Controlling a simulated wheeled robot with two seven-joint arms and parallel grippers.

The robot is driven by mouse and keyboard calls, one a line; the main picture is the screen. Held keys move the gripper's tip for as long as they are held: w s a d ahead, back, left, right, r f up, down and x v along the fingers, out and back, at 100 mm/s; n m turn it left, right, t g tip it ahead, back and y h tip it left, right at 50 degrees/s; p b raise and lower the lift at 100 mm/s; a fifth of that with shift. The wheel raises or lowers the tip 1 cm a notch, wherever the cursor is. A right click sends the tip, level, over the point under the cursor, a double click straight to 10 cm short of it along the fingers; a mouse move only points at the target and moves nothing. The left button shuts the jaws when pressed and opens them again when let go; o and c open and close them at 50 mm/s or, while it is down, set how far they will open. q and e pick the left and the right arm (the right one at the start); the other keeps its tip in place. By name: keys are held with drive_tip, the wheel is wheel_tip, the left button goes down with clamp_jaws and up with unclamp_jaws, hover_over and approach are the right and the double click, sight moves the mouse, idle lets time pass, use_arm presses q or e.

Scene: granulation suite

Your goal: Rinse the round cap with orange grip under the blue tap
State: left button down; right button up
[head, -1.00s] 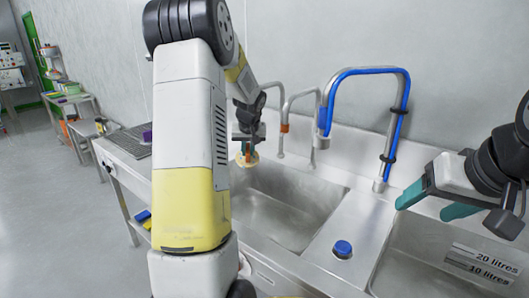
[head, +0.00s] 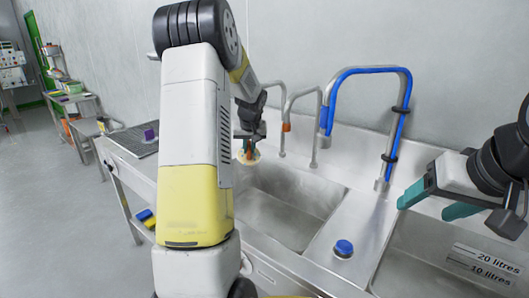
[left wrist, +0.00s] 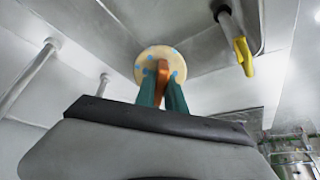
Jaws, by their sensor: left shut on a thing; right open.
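My left gripper (head: 247,150) is shut on the orange grip of the round cap (head: 250,157), above the left end of the left sink basin. In the left wrist view the cap (left wrist: 160,62) is a pale disc with several blue spots, and its orange grip sits between my teal fingers (left wrist: 163,90). The blue tap (head: 365,70) rises from the sink top to the right of the cap, its spout apart from the cap. My right gripper (head: 430,202) is open and empty over the right basin.
A blue round knob (head: 343,247) sits on the deck between the basins. The right basin (head: 430,265) carries litre labels. A ribbed drainboard (head: 135,140) lies left.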

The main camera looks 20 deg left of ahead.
use_arm(q)
drive_tip(key=shift+w+d, duration=0.3)
drive_tip(key=shift+d, duration=0.2)
drive_tip(key=shift+s+a, duration=0.1)
drive_tip(key=shift+a, duration=0.1)
drive_tip(key=shift+s+a, duration=0.2)
drive_tip(key=shift+a, duration=0.15)
drive_tip(key=shift+d, duration=0.1)
drive_tip(key=shift+w+d, duration=0.3)
drive_tip(key=shift+d, duration=0.15)
